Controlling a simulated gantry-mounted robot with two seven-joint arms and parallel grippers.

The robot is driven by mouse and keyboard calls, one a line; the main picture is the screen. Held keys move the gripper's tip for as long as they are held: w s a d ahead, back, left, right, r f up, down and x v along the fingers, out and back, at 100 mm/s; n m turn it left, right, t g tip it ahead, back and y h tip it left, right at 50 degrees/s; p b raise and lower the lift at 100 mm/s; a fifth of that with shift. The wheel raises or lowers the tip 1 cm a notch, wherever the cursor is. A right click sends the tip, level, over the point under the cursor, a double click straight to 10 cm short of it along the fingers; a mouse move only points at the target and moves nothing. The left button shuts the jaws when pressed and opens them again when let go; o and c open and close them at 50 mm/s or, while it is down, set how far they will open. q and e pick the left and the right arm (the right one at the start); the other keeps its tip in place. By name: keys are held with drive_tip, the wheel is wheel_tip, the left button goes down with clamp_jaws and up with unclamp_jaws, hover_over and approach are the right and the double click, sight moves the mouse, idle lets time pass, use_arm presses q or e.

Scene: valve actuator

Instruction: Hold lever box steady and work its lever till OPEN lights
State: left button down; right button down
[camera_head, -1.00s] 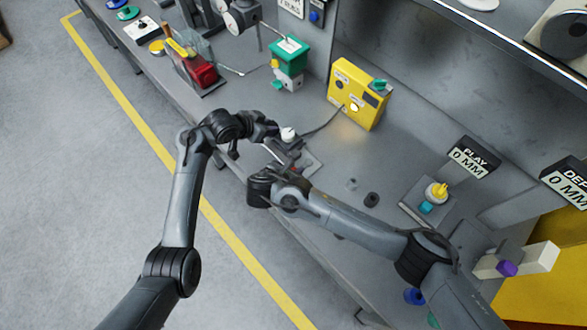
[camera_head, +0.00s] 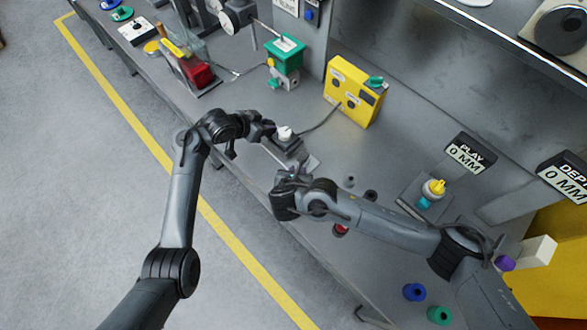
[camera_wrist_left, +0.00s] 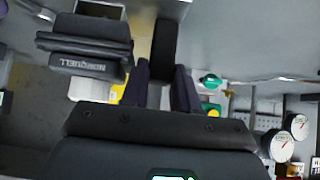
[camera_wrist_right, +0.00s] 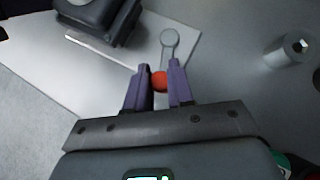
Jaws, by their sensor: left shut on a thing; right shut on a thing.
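The dark grey lever box (camera_head: 285,146) stands on a flat plate near the bench's front edge, with a white cap on top and a cable. In the left wrist view its labelled dark body (camera_wrist_left: 90,50) is at left. My left gripper (camera_head: 272,129) is shut beside the box on a dark bar-like part (camera_wrist_left: 164,48), partly hidden by the fingers. In the right wrist view my right gripper (camera_wrist_right: 161,84) is shut on the lever's orange knob (camera_wrist_right: 159,81); the lever's pale arm (camera_wrist_right: 165,55) runs to a round pivot. The yellow lamp box (camera_head: 352,92) shows no lit lamp.
A green device (camera_head: 286,54) and a red container (camera_head: 204,74) stand farther back. Blue (camera_head: 414,292) and green (camera_head: 439,315) pieces lie near my right arm.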

drive_tip(key=shift+s+d+r+n+y, duration=0.1)
drive_tip(key=shift+d+n+y, duration=0.25)
drive_tip(key=shift+n+y, duration=0.25)
drive_tip(key=shift+s+d+f+n+y, duration=0.1)
drive_tip(key=shift+d+n+y, duration=0.25)
drive_tip(key=shift+n, duration=0.4)
drive_tip(key=shift+d+r+n+y, duration=0.1)
drive_tip(key=shift+d+n+y, duration=0.2)
drive_tip(key=shift+n+y, duration=0.3)
drive_tip(key=c, duration=1.3)
unclamp_jaws()
drive_tip(key=shift+d, duration=0.1)
drive_tip(key=shift+o, duration=0.2)
drive_tip(key=shift+s, duration=0.1)
drive_tip(key=v, duration=1.1)
drive_tip(key=shift+s+r, duration=0.3)
